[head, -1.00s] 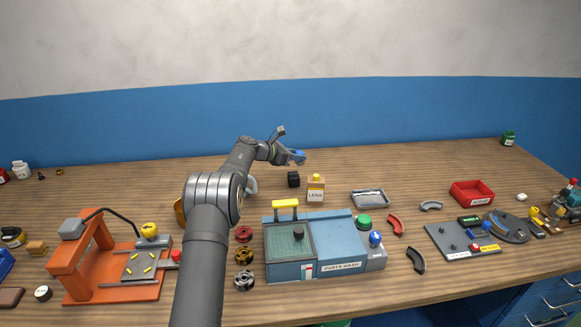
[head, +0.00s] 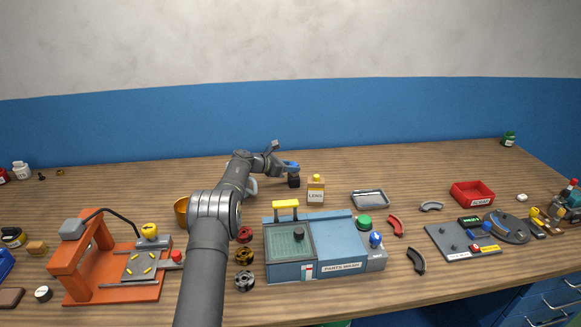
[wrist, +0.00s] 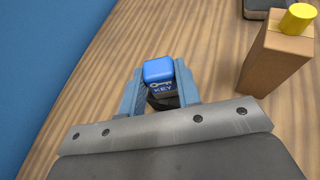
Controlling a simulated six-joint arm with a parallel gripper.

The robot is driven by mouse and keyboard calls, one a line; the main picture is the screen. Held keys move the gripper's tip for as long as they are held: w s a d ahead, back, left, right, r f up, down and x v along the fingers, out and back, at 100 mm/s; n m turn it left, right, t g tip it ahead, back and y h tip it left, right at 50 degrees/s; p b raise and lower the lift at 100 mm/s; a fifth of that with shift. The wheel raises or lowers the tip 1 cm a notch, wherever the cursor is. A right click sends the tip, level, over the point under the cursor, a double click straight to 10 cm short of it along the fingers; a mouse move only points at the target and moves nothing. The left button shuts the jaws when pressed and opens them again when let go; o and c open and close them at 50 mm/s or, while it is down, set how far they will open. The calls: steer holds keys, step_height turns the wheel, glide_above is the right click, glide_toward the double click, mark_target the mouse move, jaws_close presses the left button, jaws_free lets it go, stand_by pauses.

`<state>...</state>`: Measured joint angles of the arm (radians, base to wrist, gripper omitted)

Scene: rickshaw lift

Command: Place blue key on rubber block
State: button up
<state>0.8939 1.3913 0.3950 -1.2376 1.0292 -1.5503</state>
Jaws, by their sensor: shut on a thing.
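The blue key (wrist: 158,70) is a small blue block with a key symbol and the word KEY on its side. My gripper (wrist: 160,90) is shut on it, with a blue finger on each side. In the head view my gripper (head: 288,167) is at the back of the bench, directly over the rubber block (head: 294,181), a small black cube. The key looks to be on or just above the block's top; I cannot tell whether they touch. In the wrist view a dark patch under the key is mostly hidden.
A tan LENS box with a yellow cap (head: 316,190) stands close to the right of the block. A metal tray (head: 369,199) lies farther right. The blue parts wash station (head: 325,250) is in front. The bench behind the block is clear.

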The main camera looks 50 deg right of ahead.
steer(key=o, duration=1)
steer(key=shift+f, duration=0.1)
steer(key=shift+r, duration=0.25)
steer(key=v, duration=0.7)
steer(key=shift+w+a, duration=0.1)
steer(key=shift+a, duration=0.05)
steer(key=x, duration=0.7)
steer(key=shift+d+f, duration=0.15)
steer(key=shift+d, duration=0.1)
steer(key=shift+r, duration=2.1)
